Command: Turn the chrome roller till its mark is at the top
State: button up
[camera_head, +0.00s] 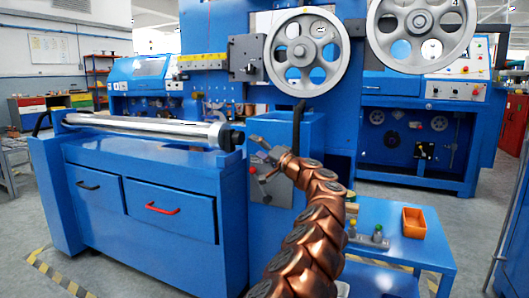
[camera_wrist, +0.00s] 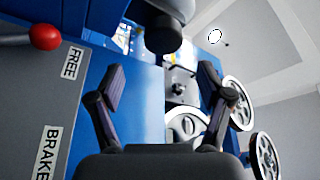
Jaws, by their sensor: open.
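The chrome roller (camera_head: 150,126) lies horizontally along the top of the blue cabinet in the head view. A dark end piece (camera_head: 232,138) sits at its right end. My gripper (camera_head: 260,149) is just right of that end piece, open and empty. In the wrist view, my gripper's two fingers (camera_wrist: 163,92) stand wide apart. A dark rounded knob (camera_wrist: 165,38), apparently the roller's end piece, is beyond the fingertips and not between them. I cannot make out a mark on the roller in either view.
A red ball lever (camera_wrist: 45,37) stands beside the FREE label (camera_wrist: 72,62) and BRAKE label (camera_wrist: 50,152). Large spoked pulleys (camera_head: 307,52) hang above my arm. A blue side table (camera_head: 400,247) holds an orange bin (camera_head: 414,222). Open floor lies in front of the cabinet.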

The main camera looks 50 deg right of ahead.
jog(key=shift+a+v, duration=0.15)
jog(key=shift+v, duration=0.7)
jog(key=shift+a+v, duration=0.15)
jog(key=shift+v, duration=0.75)
jog(key=shift+r, duration=0.1)
